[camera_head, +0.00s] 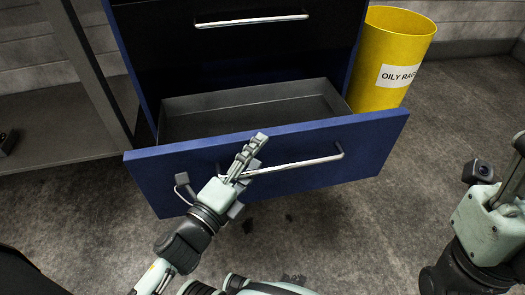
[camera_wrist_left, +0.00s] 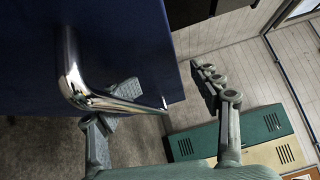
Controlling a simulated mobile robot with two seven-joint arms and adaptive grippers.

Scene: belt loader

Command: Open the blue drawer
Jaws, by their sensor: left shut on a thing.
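The blue drawer (camera_head: 360,147) is pulled out of its dark cabinet, and its grey inside (camera_head: 255,108) shows and looks empty. A silver bar handle (camera_head: 300,163) runs across its front. My left gripper (camera_head: 254,150) is shut on this handle, left of its middle, with its fingers pointing up and across the bar. In the left wrist view the shiny handle (camera_wrist_left: 75,82) runs toward the fingers. The fingers hide part of the bar. My right gripper (camera_head: 508,190) is at the right edge, away from the drawer. It is partly cut off.
A closed black drawer with a silver handle (camera_head: 252,21) is above the open one. A yellow bin (camera_head: 405,35) labelled for oily rags stands right of the cabinet. A grey shelf unit (camera_head: 60,125) stands at the left. The floor between the drawer and my right arm is clear.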

